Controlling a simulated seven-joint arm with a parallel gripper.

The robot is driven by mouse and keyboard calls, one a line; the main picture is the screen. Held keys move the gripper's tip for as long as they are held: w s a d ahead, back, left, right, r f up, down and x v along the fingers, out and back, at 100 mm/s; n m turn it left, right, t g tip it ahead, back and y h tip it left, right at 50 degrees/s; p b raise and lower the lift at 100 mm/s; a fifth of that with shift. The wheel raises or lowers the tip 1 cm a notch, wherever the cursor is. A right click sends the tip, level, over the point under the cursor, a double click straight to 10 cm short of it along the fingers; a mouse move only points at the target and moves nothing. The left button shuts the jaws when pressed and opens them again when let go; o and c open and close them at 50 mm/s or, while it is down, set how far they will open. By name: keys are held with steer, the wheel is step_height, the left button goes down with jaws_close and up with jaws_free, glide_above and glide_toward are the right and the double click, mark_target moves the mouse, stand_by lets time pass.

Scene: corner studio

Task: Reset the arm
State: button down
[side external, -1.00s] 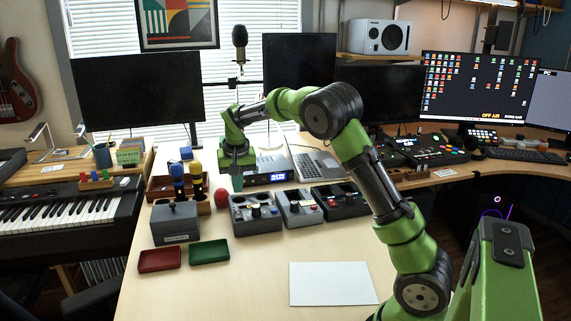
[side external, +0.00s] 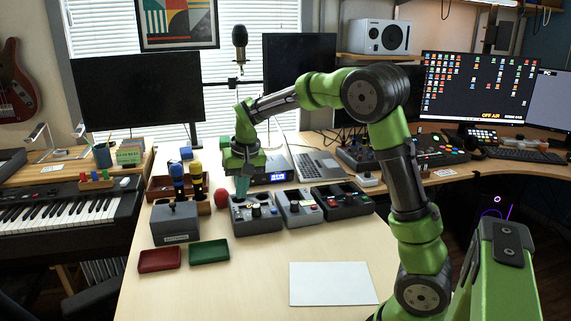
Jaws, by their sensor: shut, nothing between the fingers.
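My gripper (side external: 242,186) is at the end of the green arm, pointing down. It is shut and empty. It hangs just above or behind the grey control box (side external: 255,222) with knobs at the back of the table; I cannot tell how high it is above the surface. The upper arm rises from the right and bends at a dark elbow joint.
More control boxes (side external: 300,208) stand to the right, with a laptop (side external: 318,166) behind. A grey battery box (side external: 175,224), a red tray (side external: 160,260) and a green tray (side external: 209,252) are on the left. A white sheet (side external: 332,284) lies in front. The front middle is clear.

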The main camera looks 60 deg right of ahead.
steer(key=s+a+r+n+t+y, duration=0.1)
steer(key=s+a+r+n+t, duration=0.1)
steer(key=s+a, duration=0.5)
steer(key=s+a+r+n+t+y, duration=0.1)
steer(key=s+a+r+n+t, duration=0.1)
steer(key=s+a, duration=0.5)
steer(key=s+r, duration=0.1)
steer(key=s, duration=0.5)
steer(key=shift+s+r+t+y, duration=0.25)
steer(key=shift+s+t+y, duration=0.05)
steer(key=shift+s+t, duration=0.1)
